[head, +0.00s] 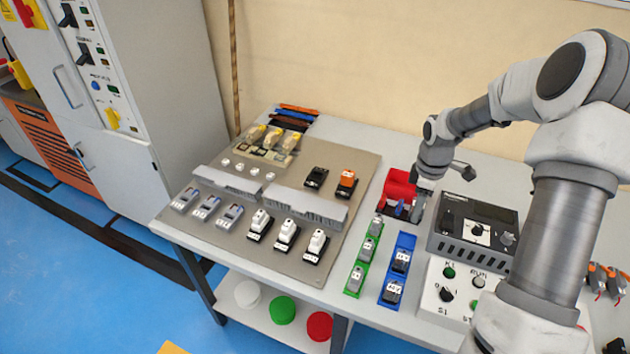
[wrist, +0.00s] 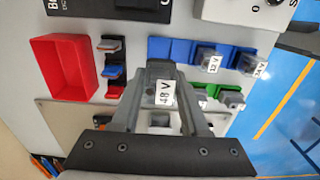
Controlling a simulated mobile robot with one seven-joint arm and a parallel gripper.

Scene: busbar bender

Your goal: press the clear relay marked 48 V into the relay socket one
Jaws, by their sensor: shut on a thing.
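My gripper (wrist: 160,108) is shut on the clear relay marked 48 V (wrist: 163,88), its white label facing the wrist camera. In the wrist view the relay hangs in front of the blue rack (wrist: 181,50); its lower end is hidden. In the head view my gripper (head: 421,190) is beside the red bin (head: 398,187), and the relay cannot be made out. On the mounting plate (head: 235,240) stand a black socket-like part (head: 316,177) and an orange-topped one (head: 346,182). I cannot tell which part is relay socket one.
The blue rack also shows in the head view (head: 406,242), with two clear relays (head: 391,291). Left of it a green rack (head: 353,291) holds grey relays. White relays on black bases (head: 287,235) and wire ducts (head: 305,212) stand on the plate. A black instrument (head: 473,225) stands right.

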